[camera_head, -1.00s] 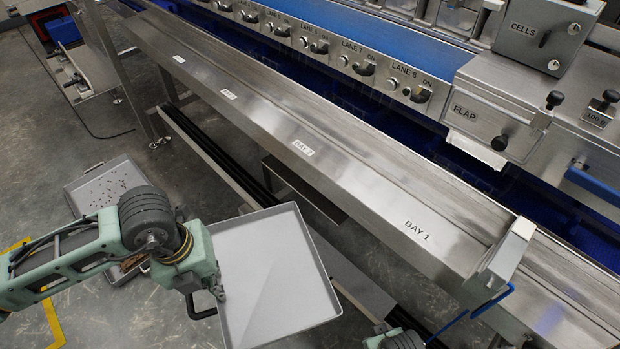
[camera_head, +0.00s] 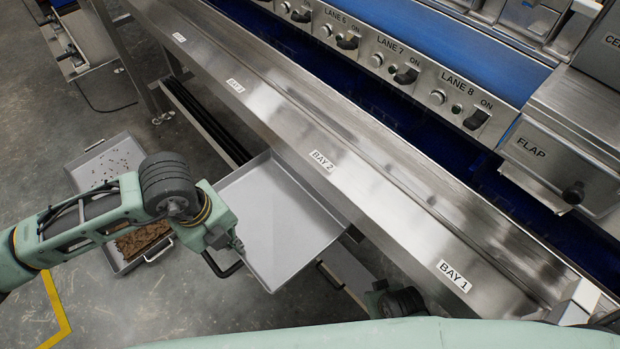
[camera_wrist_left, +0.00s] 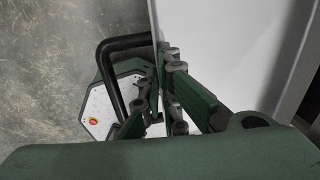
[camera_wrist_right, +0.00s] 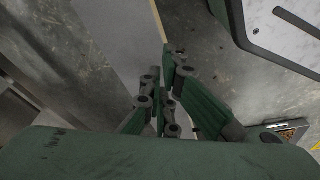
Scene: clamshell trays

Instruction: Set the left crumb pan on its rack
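A shallow grey crumb pan (camera_head: 275,215) hangs off the floor in the head view, its far edge meeting or passing under the bench's front edge. My left gripper (camera_head: 236,247) is at its near left side, by a black loop handle (camera_head: 222,266). In the left wrist view the fingers (camera_wrist_left: 168,62) are closed at that handle (camera_wrist_left: 112,75), against the pan wall (camera_wrist_left: 158,22); the exact contact is partly hidden. I cannot clearly make out the rack.
A steel bench (camera_head: 330,150) with bay labels crosses the view. Black rails (camera_head: 205,125) run below it. On the floor lie a tray with dark crumbs (camera_head: 80,183) and one with brown crumbs (camera_head: 118,262).

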